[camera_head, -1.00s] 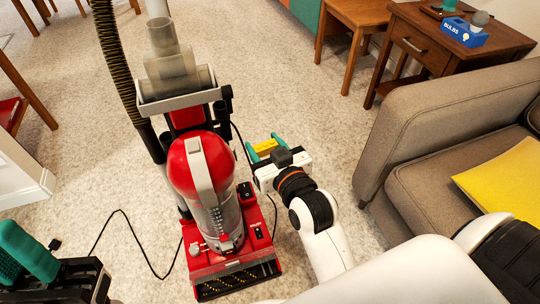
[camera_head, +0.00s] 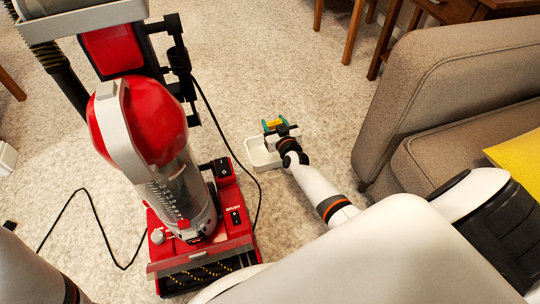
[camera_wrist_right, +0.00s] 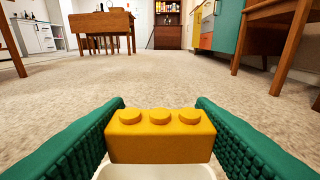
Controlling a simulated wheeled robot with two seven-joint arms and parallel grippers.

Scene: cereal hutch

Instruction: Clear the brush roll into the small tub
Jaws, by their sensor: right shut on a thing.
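A yellow toy brick (camera_wrist_right: 160,135) with studs on top is between the green fingers of my right gripper (camera_head: 275,124), which is shut on it. The small white tub (camera_head: 262,157) stands on the carpet just under and in front of the gripper. Part of its rim also shows below the brick in the right wrist view (camera_wrist_right: 150,173). The brick is above the tub, near its far side. The brush roll (camera_head: 205,273) shows as a dark, bristled strip at the foot of the red upright vacuum (camera_head: 150,130). My left gripper is out of view.
The vacuum's cord (camera_head: 90,195) runs over the carpet to its left, and a thin cable hangs on its right. A brown sofa (camera_head: 425,95) stands at the right. Carpet beyond the tub is clear up to wooden furniture legs (camera_head: 355,30).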

